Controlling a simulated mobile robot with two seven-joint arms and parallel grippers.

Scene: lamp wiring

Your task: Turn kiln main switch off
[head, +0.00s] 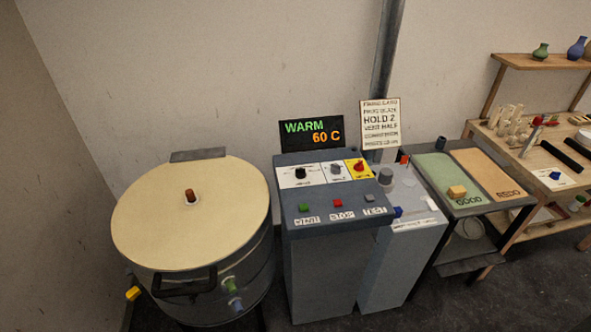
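The grey control console (320,218) stands in the middle of the head view. Its top panel has a black knob (300,173) on a white plate, a grey knob (336,169) on a white plate, and a red knob (359,166) on a yellow plate at the right, which looks like the main switch. The small labels are too blurred to read, so its position cannot be told. The round kiln (190,225) with a closed cream lid stands to the left. The display (312,132) reads WARM, 60 C. Neither of my grippers is in view.
Green, red and grey buttons line the console's front. A second grey pedestal (405,250) adjoins it at right. Beyond are a table with a green GOOD mat (436,172) and a tan REDO mat (490,168), and a wooden workbench (535,160). Dark floor lies in front.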

